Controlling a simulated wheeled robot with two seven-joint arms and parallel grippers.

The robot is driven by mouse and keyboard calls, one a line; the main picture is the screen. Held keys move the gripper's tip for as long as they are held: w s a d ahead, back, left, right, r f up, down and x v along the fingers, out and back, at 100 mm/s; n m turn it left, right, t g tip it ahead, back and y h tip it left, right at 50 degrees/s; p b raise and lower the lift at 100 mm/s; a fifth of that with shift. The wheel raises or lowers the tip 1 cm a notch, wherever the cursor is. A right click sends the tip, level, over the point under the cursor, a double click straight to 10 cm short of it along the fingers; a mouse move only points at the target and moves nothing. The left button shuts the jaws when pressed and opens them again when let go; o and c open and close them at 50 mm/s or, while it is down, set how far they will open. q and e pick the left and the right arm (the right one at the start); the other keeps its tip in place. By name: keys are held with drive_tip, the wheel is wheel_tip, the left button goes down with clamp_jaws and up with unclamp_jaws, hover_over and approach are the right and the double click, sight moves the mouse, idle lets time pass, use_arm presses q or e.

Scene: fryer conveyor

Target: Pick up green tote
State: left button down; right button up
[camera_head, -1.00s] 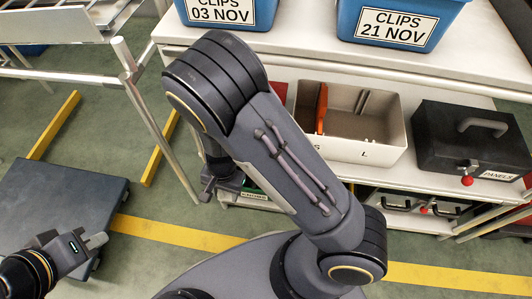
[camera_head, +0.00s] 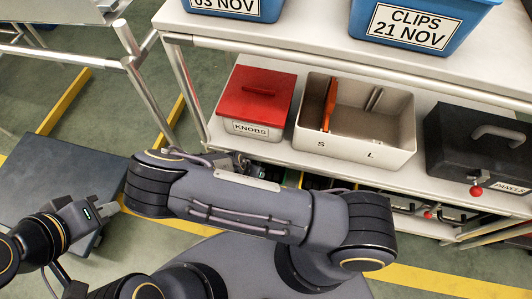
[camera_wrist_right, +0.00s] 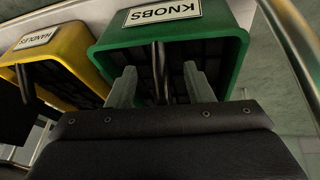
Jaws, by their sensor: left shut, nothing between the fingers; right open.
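In the head view my right arm hides most of the lower shelf, and I cannot make out the green tote or the right gripper there. My left gripper (camera_head: 106,210) is shut and empty at the left, over a dark platform.
A yellow tote (camera_wrist_right: 75,55) labelled HANDLES stands beside the green one. On the shelf above are a red-lidded KNOBS box (camera_head: 254,95), an open beige bin (camera_head: 355,145) and a black case (camera_head: 465,150). Blue CLIPS bins (camera_head: 415,22) stand on the top. A metal frame (camera_head: 140,70) stands left.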

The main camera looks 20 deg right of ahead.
drive_tip(key=x, duration=0.3)
drive_tip(key=shift+b, duration=0.4)
clamp_jaws()
idle(0.3)
idle(0.6)
drive_tip(key=shift+w, duration=0.1)
